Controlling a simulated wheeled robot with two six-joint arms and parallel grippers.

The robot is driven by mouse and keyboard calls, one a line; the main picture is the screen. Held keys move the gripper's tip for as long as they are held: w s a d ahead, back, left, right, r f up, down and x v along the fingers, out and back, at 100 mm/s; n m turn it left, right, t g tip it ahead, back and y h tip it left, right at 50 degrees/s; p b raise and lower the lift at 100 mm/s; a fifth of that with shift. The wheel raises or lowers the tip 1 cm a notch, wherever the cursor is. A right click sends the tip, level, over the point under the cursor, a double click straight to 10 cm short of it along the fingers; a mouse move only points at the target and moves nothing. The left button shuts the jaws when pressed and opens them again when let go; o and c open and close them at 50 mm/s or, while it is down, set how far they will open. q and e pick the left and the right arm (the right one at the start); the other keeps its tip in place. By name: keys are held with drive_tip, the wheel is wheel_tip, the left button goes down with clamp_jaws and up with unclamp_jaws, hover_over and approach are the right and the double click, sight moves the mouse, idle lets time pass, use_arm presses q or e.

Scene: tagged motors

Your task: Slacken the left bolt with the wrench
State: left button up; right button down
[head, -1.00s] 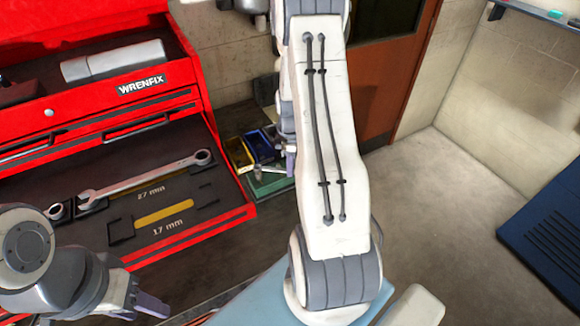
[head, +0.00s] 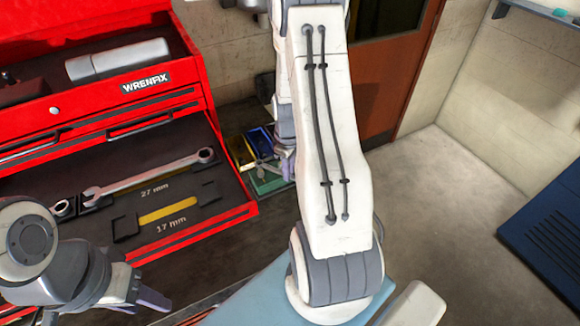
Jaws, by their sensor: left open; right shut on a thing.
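A large combination wrench (head: 150,176) lies in the slot marked 27 mm in the open drawer. The slot marked 17 mm (head: 168,212) is empty and shows its yellow bottom. My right gripper (head: 286,165) is beyond my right arm, partly hidden by it, in front of the small bins. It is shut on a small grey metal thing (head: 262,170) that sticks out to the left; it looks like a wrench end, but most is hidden. My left gripper (head: 152,299) is open and empty below the drawer's front edge. No bolt or motor shows.
The red tool chest (head: 50,112) fills the left, with a grey cylinder (head: 118,59) on top. Blue and yellow bins (head: 240,152) and a green tray (head: 270,187) stand behind my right gripper. A dark blue panel (head: 550,235) is at the right. The floor between is clear.

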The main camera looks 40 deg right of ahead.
drive_tip(key=a+m, duration=0.7)
drive_tip(key=m, duration=0.2)
drive_tip(key=shift+a, duration=0.35)
drive_tip(key=shift+w+f, duration=0.1)
drive_tip(key=shift+f, duration=0.1)
idle(0.4)
drive_tip(key=shift+f+b, duration=0.55)
drive_tip(key=shift+f, duration=0.25)
drive_tip(key=shift+f, duration=0.2)
drive_tip(key=shift+f+b, duration=0.45)
drive_tip(key=shift+b, duration=0.05)
idle(0.5)
